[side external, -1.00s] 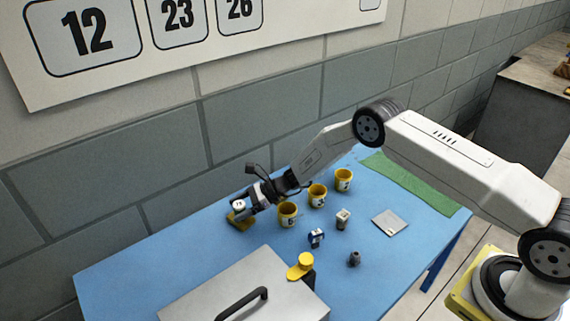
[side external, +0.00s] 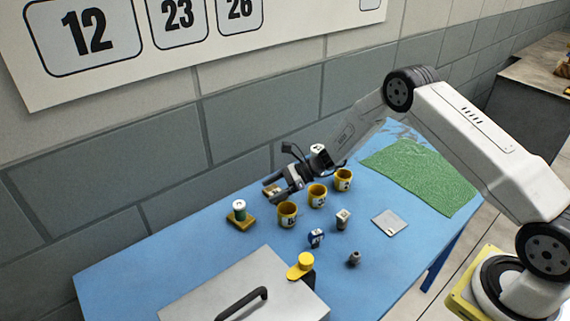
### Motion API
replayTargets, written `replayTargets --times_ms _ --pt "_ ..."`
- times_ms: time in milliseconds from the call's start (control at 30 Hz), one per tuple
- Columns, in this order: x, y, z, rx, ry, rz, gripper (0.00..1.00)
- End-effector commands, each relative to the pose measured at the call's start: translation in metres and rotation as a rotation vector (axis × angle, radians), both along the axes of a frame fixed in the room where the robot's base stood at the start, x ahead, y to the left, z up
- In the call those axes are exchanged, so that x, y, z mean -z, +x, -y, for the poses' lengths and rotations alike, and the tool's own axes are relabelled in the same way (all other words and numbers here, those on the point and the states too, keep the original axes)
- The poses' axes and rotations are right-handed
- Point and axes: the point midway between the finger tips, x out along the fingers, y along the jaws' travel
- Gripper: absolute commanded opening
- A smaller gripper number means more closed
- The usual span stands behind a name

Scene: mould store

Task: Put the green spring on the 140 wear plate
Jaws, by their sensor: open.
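The green spring (side external: 239,213), a small upright green cylinder with a pale top, stands on a flat brass-yellow plate (side external: 248,224) at the left of the blue table. The plate's number is too small to read. My gripper (side external: 274,195) is open, to the right of the spring and apart from it, above the table's back side. A yellowish piece (side external: 270,190) shows by the fingertips; it is partly hidden, and I cannot tell what it is.
In front are a white block (side external: 342,219), a blue-and-white block (side external: 316,238), a grey piece (side external: 354,258) and a grey plate (side external: 390,222). A metal lid (side external: 215,300) fills the front; a green mat (side external: 420,175) lies right.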

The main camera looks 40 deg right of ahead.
Motion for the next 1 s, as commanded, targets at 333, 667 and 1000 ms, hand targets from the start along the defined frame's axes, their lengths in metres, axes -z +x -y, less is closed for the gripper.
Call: replayTargets --times_ms 333,667,1000 --pt "-0.006 -0.005 0.012 0.000 0.001 0.000 0.85" --pt "-0.006 -0.005 0.012 0.000 0.001 0.000 0.85" --pt "-0.011 -0.014 0.009 -0.047 -0.055 0.011 0.85"
